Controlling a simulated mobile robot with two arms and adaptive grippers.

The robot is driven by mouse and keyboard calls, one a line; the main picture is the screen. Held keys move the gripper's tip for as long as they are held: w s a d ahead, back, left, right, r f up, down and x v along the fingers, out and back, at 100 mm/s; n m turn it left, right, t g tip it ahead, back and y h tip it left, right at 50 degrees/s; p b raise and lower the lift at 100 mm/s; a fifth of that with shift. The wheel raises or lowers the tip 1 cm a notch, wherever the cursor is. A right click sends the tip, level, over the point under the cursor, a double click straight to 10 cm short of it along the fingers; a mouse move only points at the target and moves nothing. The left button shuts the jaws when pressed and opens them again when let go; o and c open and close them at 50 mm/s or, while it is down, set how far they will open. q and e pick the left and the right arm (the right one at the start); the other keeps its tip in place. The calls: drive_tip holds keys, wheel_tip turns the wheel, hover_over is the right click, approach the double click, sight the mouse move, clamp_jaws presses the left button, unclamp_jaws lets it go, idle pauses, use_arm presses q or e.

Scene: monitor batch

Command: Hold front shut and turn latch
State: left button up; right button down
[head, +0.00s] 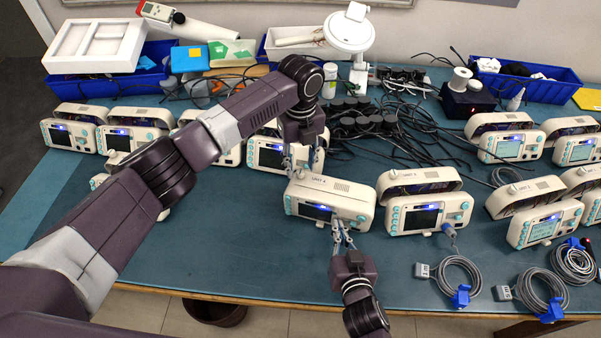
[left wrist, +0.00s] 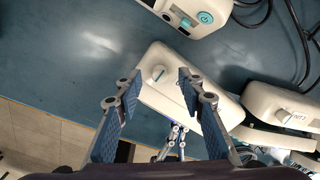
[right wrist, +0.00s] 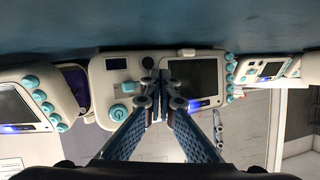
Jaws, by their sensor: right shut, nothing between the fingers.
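A white patient monitor (head: 345,195) with a dark screen stands in the middle of the table, and its front sits closed against the housing. My left gripper (head: 303,162) is over its back left end, fingers apart. My right gripper (head: 342,230) is shut and empty at the monitor's front. In the right wrist view its tips are at or very near the front panel (right wrist: 118,72), beside the screen (right wrist: 195,78).
A monitor (head: 428,212) with its front parted from its housing stands just right. Several other monitors (head: 73,135) line both sides. Black cables (head: 400,125) and blue bins (head: 525,80) fill the back. Coiled grey cables (head: 458,280) lie front right. The front left table is clear.

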sight(300, 171)
use_arm(q)
wheel_tip(300, 171, up, 10)
drive_tip(key=shift+r, duration=0.25)
idle(0.6)
